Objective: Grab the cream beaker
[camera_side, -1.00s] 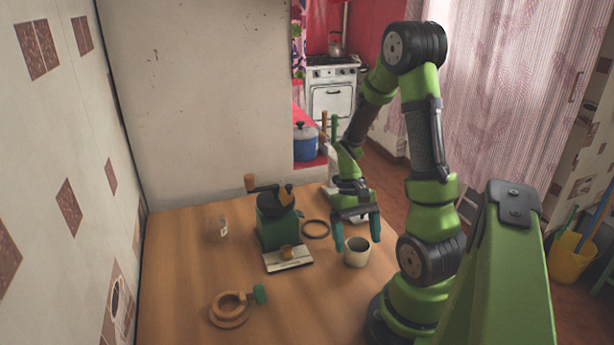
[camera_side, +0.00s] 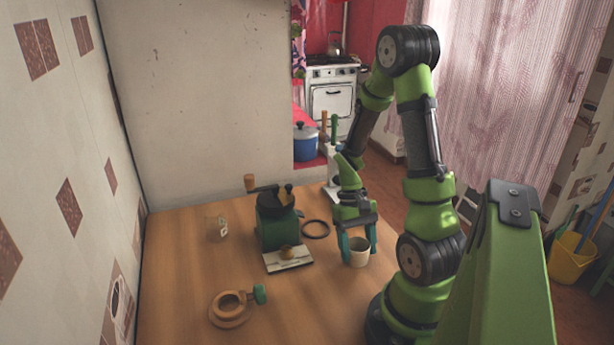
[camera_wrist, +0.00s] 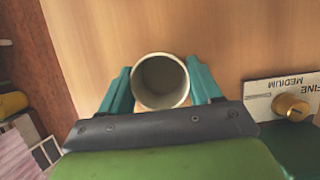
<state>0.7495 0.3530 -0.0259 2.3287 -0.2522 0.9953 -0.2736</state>
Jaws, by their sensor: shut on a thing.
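The cream beaker (camera_side: 358,252) stands upright on the wooden table at its right side, in front of my arm. In the wrist view its round open mouth (camera_wrist: 160,80) faces the camera and looks empty. My gripper (camera_side: 359,254) is lowered around it, with one teal finger on each side. In the wrist view my gripper (camera_wrist: 160,88) is shut on the beaker, its fingers against the left and right walls. The beaker appears to rest on the table.
A green hand grinder (camera_side: 278,220) stands left of the beaker, with a card (camera_side: 288,261) bearing a brass knob before it. The table's front middle is clear.

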